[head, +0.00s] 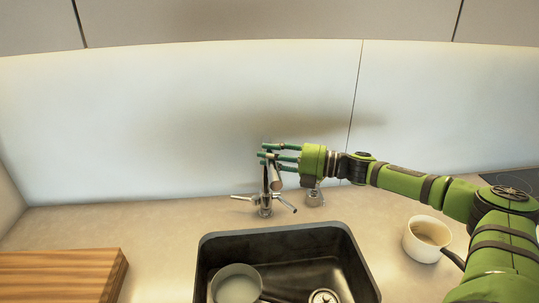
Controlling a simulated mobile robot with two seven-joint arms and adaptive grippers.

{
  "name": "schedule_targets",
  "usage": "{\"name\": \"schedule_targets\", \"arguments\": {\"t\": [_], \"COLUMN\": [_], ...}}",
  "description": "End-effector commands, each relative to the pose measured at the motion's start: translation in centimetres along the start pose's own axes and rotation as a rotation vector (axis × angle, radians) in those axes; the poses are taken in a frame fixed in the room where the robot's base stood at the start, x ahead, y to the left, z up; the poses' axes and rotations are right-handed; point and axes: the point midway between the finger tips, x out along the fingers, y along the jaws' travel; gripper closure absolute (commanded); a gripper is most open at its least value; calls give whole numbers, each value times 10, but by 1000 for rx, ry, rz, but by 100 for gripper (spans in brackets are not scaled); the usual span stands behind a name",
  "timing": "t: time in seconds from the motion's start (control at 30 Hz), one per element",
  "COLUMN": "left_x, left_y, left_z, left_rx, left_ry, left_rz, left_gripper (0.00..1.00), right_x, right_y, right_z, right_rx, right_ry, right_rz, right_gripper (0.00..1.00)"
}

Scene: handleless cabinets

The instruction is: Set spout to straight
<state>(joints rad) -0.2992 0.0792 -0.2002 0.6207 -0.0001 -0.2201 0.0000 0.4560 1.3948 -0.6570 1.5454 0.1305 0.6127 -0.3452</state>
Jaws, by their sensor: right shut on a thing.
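The chrome faucet (265,206) stands on the counter just behind the sink, with a lever sticking out at each side of its base. Its spout (276,182) rises from the middle, and its upper part is partly hidden by green fingers. My right gripper (268,156) reaches in from the right and is shut on the spout near its top. The spout's exact direction is hard to tell, but its visible end looks slightly right of the base. My left gripper is not in view.
The black sink (347,246) holds a pan (237,285) at its left. A small metallic item (315,197) stands right of the faucet. A white cup (412,243) sits right of the sink, close to my right arm. A wooden board (62,272) lies left.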

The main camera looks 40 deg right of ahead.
Motion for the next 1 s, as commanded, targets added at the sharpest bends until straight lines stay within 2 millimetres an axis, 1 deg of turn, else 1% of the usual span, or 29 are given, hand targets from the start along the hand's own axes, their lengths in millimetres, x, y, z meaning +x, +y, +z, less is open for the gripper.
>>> {"name": "schedule_targets", "arguments": {"t": [0.07, 0.1, 0.13, 0.37, 0.47, 0.57, 0.77, 1.0], "left_x": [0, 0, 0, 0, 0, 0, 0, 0], "left_y": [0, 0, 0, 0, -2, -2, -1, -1], "left_z": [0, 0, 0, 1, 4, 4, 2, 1], "left_rx": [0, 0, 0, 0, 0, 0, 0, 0], "left_ry": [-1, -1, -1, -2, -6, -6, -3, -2], "left_rz": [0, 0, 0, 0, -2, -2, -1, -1], "left_gripper": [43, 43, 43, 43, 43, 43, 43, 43], "right_x": [0, 0, 0, 0, 0, -4, -24, -68], "right_y": [0, 0, 0, 0, 0, 0, -2, -2], "right_z": [0, 0, 0, 0, 0, 0, 0, 0], "right_rx": [1, 1, 1, 0, 0, 0, 1, 1], "right_ry": [-1, -2, -2, -1, -1, -2, -2, -1], "right_rz": [1, 1, 1, 1, 1, -1, -7, -11], "right_gripper": [100, 56, 44, 43, 43, 43, 43, 43]}}
